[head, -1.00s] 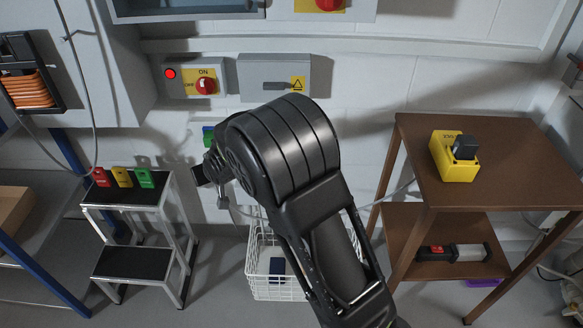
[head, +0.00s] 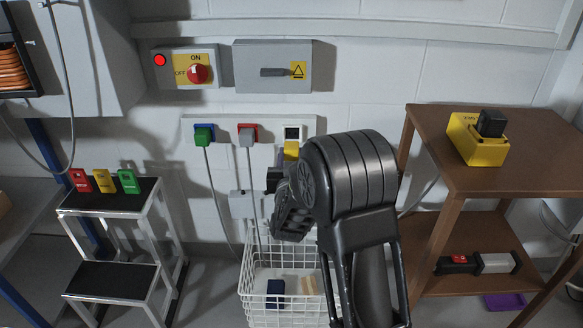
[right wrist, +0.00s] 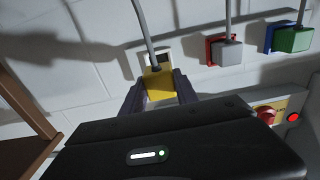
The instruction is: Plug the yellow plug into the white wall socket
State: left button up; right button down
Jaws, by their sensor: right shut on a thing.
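The yellow plug (head: 291,150) is in front of the wall panel, just below the opening of the white wall socket (head: 293,133). My right gripper (head: 280,180) is shut on the plug, partly hidden behind my own arm. In the right wrist view, which is upside down, the yellow plug (right wrist: 158,87) sits between the two fingers with its grey cable rising from it. The white socket (right wrist: 150,58) shows right behind the plug, its dark opening partly uncovered. I cannot tell whether the plug touches the socket. My left gripper is not in view.
Left of the white socket, a grey plug (head: 247,137) sits in a red socket and a green plug (head: 204,137) in a blue one, cables hanging. A white wire basket (head: 262,314) stands below. A brown table (head: 420,125) with a yellow box (head: 475,150) stands at the right.

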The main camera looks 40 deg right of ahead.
aim_at(292, 142)
jog(key=shift+r, duration=0.1)
jog(key=shift+d, duration=0.1)
jog(key=shift+b+x, duration=0.5)
jog(key=shift+x, duration=2.15)
jog(key=shift+w+d+b, duration=0.35)
jog(key=shift+w+b, duration=0.1)
jog(key=shift+w, duration=0.15)
dwell(0.9)
jog(key=c, duration=0.9)
grip_release()
jog(key=shift+o, duration=0.2)
